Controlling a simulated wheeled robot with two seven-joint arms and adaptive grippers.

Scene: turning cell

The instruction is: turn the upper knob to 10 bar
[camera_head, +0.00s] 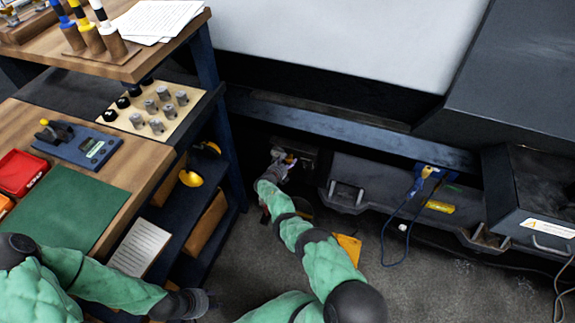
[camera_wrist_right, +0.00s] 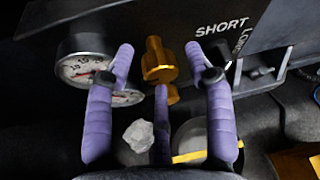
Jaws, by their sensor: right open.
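In the right wrist view, a brass-coloured knob (camera_wrist_right: 157,60) sticks out from a dark panel between the purple fingers of my right gripper (camera_wrist_right: 162,65). The fingers are spread and I see no contact with the knob. A second brass knob (camera_wrist_right: 173,95) shows just below it, partly hidden by the middle finger. A round white gauge (camera_wrist_right: 76,70) is at the left, partly covered by a finger; its reading is unclear. My right gripper reaches the dark unit under the machine in the head view (camera_head: 280,165). My left gripper (camera_head: 198,303) is low beside the bench, its fingers unclear.
A panel lettered SHORT and LONG (camera_wrist_right: 225,28) has a small lever at the right. A bench (camera_head: 150,170) with a green mat (camera_head: 70,210) and a rack with shelves stand at the left. A grey case (camera_head: 385,185) and blue cable lie right of my right arm.

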